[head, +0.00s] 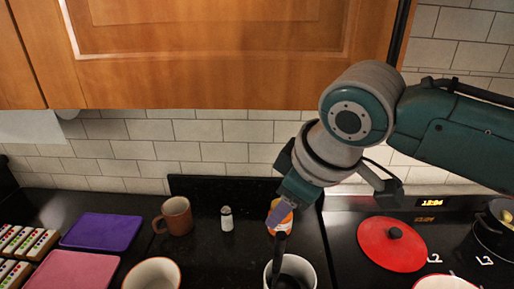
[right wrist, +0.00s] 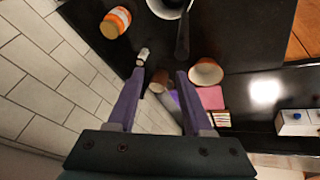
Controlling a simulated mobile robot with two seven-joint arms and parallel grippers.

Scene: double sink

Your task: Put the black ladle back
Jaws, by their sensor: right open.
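The black ladle (head: 279,255) stands in a white container (head: 268,275) at the bottom of the head view, its dark handle pointing up. In the right wrist view the ladle (right wrist: 183,38) leans out of the white container (right wrist: 157,9), its handle end close to one fingertip. My right gripper (head: 279,213) is above and behind the container; its jaws (right wrist: 160,73) are open with nothing between them. The ladle lies outside the gap between the fingers. Whether a finger touches the handle I cannot tell. My left gripper is not in view.
An orange-labelled jar (head: 286,222) is behind the gripper. A shaker (head: 227,219), brown mug (head: 176,216) and bowl (head: 152,275) stand to the left, with a purple tray (head: 102,232) beyond. A red lid (head: 391,245) lies on the stove at right. Cabinets (head: 220,50) hang overhead.

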